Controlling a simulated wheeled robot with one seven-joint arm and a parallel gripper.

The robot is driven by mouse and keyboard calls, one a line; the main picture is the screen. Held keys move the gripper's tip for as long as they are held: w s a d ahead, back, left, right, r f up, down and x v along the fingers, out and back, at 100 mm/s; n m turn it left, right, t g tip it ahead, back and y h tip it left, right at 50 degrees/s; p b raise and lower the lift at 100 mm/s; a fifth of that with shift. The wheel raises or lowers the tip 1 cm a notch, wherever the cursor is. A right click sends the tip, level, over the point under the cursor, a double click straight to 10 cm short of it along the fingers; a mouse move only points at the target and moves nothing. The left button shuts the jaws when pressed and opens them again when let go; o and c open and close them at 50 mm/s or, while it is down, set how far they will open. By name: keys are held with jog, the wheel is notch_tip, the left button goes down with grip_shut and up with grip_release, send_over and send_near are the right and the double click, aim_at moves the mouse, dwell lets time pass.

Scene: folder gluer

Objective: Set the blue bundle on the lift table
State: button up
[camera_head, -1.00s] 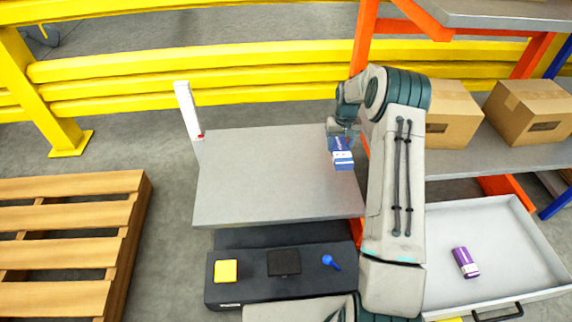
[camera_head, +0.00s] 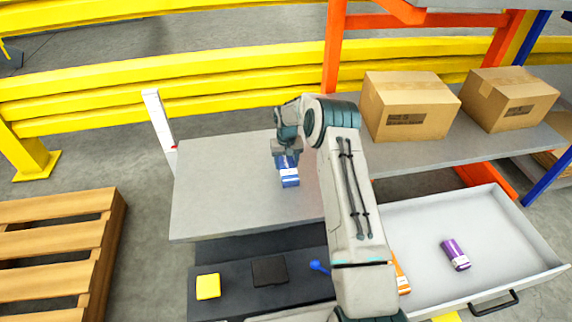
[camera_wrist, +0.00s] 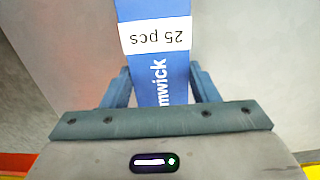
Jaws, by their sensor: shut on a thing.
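The blue bundle (camera_head: 289,178) has a white band; in the wrist view the blue bundle (camera_wrist: 158,15) shows a "25 pcs" label. My gripper (camera_head: 286,157) is shut on it, with one finger on each side in the wrist view (camera_wrist: 160,88). The lift table (camera_head: 225,190) is a flat grey plate, otherwise bare. The bundle is over the right part of the plate. I cannot tell whether its far end touches the plate.
A dark base with a yellow block (camera_head: 208,286), a black pad (camera_head: 269,270) and a blue knob (camera_head: 318,266) is in front. An open drawer (camera_head: 420,225) with a purple bundle (camera_head: 455,254) is at right. Cardboard boxes (camera_head: 408,105) sit on a shelf. A pallet (camera_head: 60,245) is at left.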

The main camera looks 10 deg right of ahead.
jog(key=shift+r, duration=0.1)
jog(key=shift+f, duration=0.2)
jog(key=o, duration=1.1)
jog(key=shift+c, duration=0.2)
